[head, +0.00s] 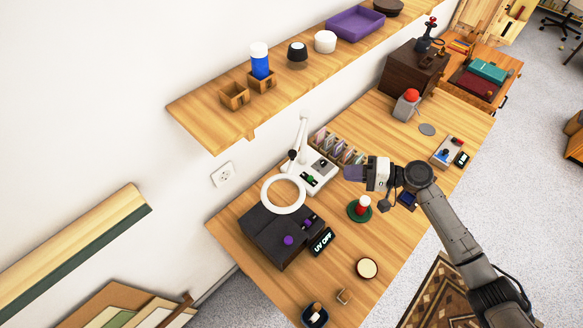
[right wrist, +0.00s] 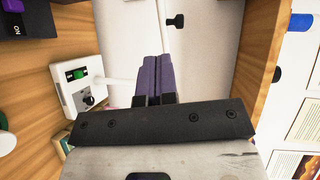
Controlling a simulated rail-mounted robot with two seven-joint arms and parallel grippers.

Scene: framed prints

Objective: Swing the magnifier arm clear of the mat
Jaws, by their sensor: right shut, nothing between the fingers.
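The magnifier has a white ring (head: 283,179) that hangs over the dark box at the left end of the table. Its white jointed arm (head: 304,132) rises from a white base (head: 322,165) with a green switch. In the right wrist view, the base (right wrist: 67,101) is at the left. My right gripper (head: 352,173) is shut and empty, pointing left above the table, to the right of the base. Its purple-grey fingers (right wrist: 152,72) are together in the right wrist view. I cannot make out a mat for certain. My left gripper is not in view.
The dark box (head: 262,226) has purple knobs and a "UV OFF" display (head: 323,241). A red-topped piece (head: 363,204) stands on a green disc near my right gripper. Several upright slides are behind it. A wall shelf (head: 215,127) overhangs the table's back. The front has bare wood.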

